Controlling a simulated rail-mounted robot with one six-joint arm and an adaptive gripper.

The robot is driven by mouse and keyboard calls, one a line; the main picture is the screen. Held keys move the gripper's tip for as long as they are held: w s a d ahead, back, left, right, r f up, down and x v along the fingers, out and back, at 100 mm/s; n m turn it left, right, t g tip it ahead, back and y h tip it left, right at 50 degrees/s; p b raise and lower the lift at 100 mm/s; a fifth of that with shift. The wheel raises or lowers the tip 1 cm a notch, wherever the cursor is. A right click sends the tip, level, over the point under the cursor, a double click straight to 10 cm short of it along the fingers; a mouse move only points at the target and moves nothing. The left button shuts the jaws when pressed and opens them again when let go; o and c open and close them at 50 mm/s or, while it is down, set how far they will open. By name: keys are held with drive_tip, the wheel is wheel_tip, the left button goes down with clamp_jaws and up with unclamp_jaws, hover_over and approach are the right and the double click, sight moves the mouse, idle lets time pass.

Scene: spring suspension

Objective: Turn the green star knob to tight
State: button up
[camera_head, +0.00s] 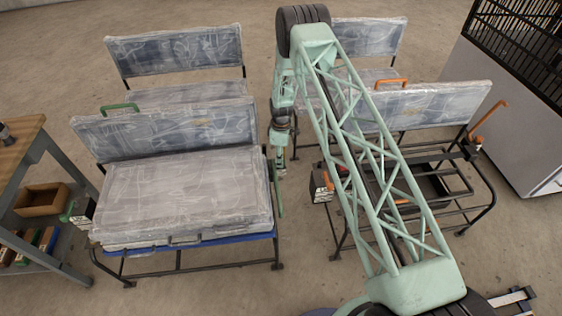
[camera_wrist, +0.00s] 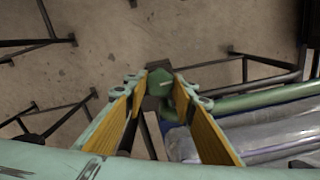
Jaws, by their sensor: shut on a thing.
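The green star knob (camera_wrist: 159,81) shows in the wrist view, between the tips of my gripper's two yellow-padded fingers. My gripper (camera_wrist: 158,92) is shut on it. A pale mark shows on the knob's face, but I cannot read its setting. In the head view my gripper (camera_head: 279,166) points down at the right side of the front left seat (camera_head: 185,195), beside a green bar (camera_head: 277,192). The knob cannot be made out in the head view.
A green tube (camera_wrist: 265,97) runs right from near the knob, above the plastic-wrapped seat. A bare black seat frame (camera_head: 425,190) stands to the right, partly behind my arm. A workbench (camera_head: 35,150) stands at the left. Bare floor lies between the seats.

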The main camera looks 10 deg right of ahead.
drive_tip(key=shift+m, duration=0.3)
drive_tip(key=o, duration=0.8)
drive_tip(key=shift+o, duration=0.2)
drive_tip(key=shift+r, duration=0.1)
wheel_tip(320, 180, up, 12)
idle(0.7)
idle(0.5)
